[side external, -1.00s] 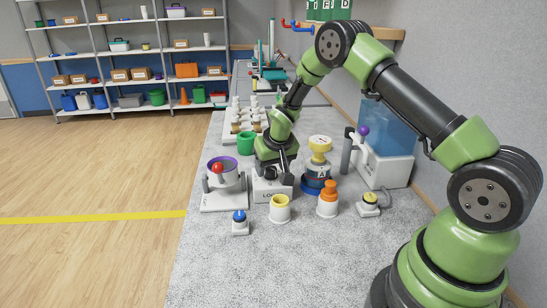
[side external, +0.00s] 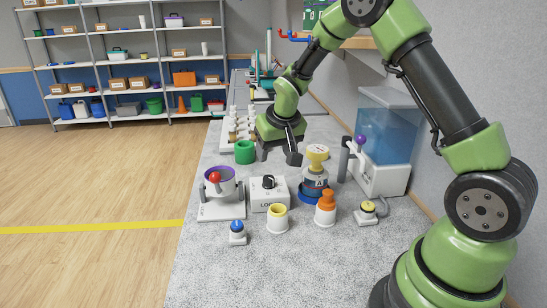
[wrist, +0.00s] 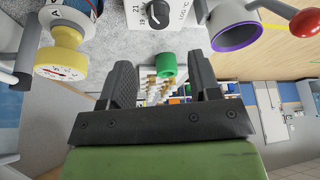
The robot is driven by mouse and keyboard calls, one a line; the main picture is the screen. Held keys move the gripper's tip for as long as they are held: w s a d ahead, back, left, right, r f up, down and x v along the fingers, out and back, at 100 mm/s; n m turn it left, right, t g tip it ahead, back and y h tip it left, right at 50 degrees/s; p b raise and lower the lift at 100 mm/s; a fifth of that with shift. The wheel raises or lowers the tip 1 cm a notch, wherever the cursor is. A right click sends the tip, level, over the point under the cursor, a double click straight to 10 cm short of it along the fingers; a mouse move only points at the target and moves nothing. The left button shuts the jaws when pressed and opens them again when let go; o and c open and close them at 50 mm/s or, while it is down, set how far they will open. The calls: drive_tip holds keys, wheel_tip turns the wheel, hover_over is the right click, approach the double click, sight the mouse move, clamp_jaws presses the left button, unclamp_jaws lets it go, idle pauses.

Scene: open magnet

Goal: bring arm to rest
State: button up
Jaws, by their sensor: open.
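My gripper (side external: 279,156) is open and empty above the bench, just behind and above a white box with a black knob (side external: 269,192). In the wrist view my gripper (wrist: 163,75) shows its two dark fingers spread apart, with nothing between them but the background. The white box (wrist: 158,14) shows at the top of the wrist view, beyond the fingertips and apart from them. Its black knob carries a white pointer mark, and numbers and partly cut lettering show around it.
A purple-rimmed pot with a red ball handle (side external: 221,184) stands left of the box. A green cup (side external: 245,152) is behind.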

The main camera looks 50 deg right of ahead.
drive_tip(key=s+a+r+t+y, duration=0.1)
drive_tip(key=s+a+r, duration=0.35)
drive_tip(key=r, duration=0.25)
drive_tip(key=s+a+r+t, duration=0.1)
drive_tip(key=s+a+r, duration=0.2)
drive_tip(key=s+r, duration=0.35)
drive_tip(key=s+a+r+y, duration=0.1)
drive_tip(key=s+a, duration=0.2)
drive_tip(key=s, duration=0.3)
drive_tip(key=s+a+r+n+t+y, duration=0.1)
drive_tip(key=s+a+y, duration=0.1)
drive_tip(key=s, duration=0.4)
drive_tip(key=shift+s+a+r, duration=0.25)
drive_tip(key=shift+a+r, duration=0.15)
drive_tip(key=shift+a, duration=0.2)
